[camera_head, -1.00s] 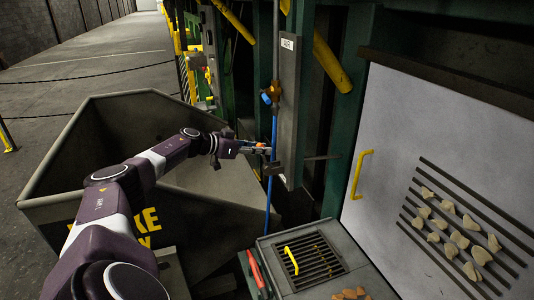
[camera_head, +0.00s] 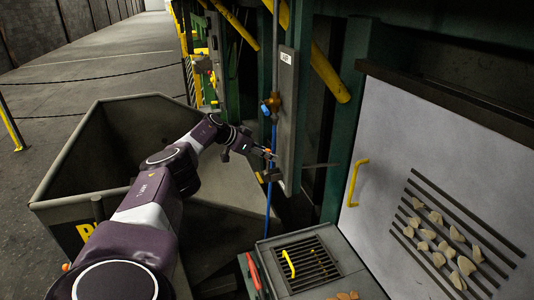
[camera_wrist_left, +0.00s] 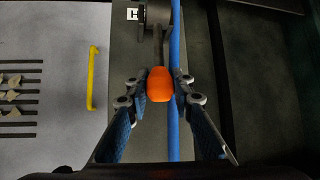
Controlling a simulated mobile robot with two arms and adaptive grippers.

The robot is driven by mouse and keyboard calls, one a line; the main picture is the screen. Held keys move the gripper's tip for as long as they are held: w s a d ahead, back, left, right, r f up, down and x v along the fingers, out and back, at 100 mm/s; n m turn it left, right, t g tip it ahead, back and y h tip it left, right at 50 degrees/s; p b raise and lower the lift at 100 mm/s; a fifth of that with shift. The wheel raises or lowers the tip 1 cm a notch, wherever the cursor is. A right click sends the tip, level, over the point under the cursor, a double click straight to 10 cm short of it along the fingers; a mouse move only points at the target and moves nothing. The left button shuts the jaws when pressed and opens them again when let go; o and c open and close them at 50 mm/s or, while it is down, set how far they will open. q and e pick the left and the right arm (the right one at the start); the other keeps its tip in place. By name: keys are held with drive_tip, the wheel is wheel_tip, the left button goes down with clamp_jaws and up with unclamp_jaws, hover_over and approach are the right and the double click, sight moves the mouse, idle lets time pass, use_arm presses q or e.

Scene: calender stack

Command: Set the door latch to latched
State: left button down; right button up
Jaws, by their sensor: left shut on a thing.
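The door latch shows as a dark lever (camera_wrist_left: 158,45) with an orange knob (camera_wrist_left: 160,84) at its end. In the left wrist view the lever runs from a round dark pivot (camera_wrist_left: 154,14) at the top down to the knob. My left gripper (camera_wrist_left: 162,88) is shut on the orange knob, one finger on each side. In the head view my left gripper (camera_head: 268,154) is at the grey post (camera_head: 287,115), and only a small bit of orange shows there. My fingers partly hide the latch in that view. My right gripper is not in view.
A blue hose (camera_wrist_left: 174,130) runs close beside the knob. A white panel with a yellow handle (camera_head: 354,183) stands to the right. A large open hopper (camera_head: 75,160) lies under my left arm. A grated box (camera_head: 312,262) sits at lower right.

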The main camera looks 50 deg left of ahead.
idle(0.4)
use_arm(q)
drive_tip(key=c, duration=1.7)
unclamp_jaws()
drive_tip(key=shift+w+d, duration=0.1)
drive_tip(key=shift+o, duration=0.2)
drive_tip(key=shift+f, duration=0.1)
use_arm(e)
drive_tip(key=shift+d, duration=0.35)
use_arm(q)
drive_tip(key=shift+v, duration=0.85)
drive_tip(key=v, duration=1)
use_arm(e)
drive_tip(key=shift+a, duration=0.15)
